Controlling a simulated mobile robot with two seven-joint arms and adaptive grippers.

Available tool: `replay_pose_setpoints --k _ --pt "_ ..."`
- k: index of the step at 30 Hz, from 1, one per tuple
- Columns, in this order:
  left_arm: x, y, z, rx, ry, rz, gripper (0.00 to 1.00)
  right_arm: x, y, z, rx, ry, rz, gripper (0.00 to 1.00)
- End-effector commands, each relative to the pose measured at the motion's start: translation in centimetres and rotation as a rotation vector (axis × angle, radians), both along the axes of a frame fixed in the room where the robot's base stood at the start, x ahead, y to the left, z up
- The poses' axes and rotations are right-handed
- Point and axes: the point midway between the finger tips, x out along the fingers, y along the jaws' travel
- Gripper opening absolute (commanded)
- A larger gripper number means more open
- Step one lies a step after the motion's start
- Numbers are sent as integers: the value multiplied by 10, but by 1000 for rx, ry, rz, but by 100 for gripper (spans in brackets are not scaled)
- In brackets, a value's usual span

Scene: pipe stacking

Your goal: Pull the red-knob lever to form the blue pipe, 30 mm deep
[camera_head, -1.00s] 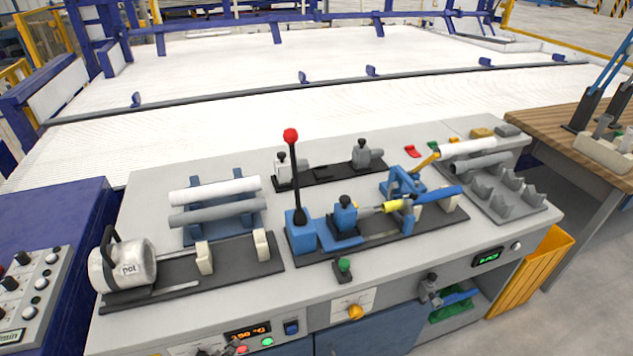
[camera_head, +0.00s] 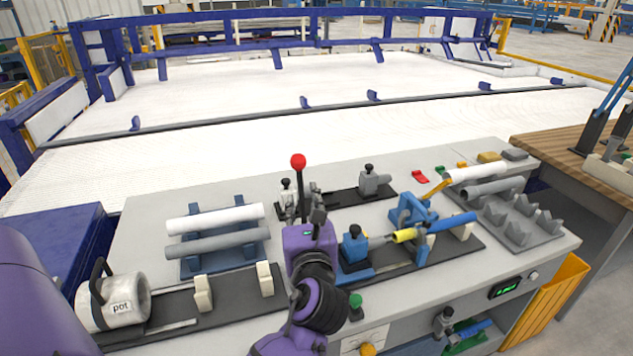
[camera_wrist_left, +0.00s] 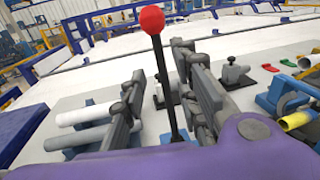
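The lever's red knob (camera_head: 298,161) tops a black shaft, standing nearly upright. In the left wrist view the red knob (camera_wrist_left: 152,18) is sharp, and the shaft (camera_wrist_left: 166,85) passes between my fingers. My left gripper (camera_head: 313,200) is at the lever, below the knob; in the wrist view its fingers (camera_wrist_left: 160,65) are spread, one on each side of the shaft, with visible gaps. My arm hides the lever's blue base in the head view. The blue pipe (camera_head: 450,222) lies on cream supports at the right, its left end by the yellow piece (camera_head: 405,235). My right gripper is not in view.
A blue clamp with a black knob (camera_head: 354,245) stands right of my wrist. A blue toggle clamp (camera_head: 412,213) stands by the pipe. Space above the bench is open.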

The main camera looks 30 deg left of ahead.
Motion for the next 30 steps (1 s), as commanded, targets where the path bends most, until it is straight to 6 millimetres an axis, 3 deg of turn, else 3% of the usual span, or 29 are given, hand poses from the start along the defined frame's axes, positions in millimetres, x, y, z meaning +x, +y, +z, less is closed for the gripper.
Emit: replay_pose_setpoints --k 6,15,26,30 --pt "22 18 2 5 0 2 28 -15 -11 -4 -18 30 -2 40" --pt "54 43 1 4 0 0 28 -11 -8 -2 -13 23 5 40" --pt "59 48 0 1 2 0 28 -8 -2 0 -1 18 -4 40" --pt "59 48 0 0 1 0 11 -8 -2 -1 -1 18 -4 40"
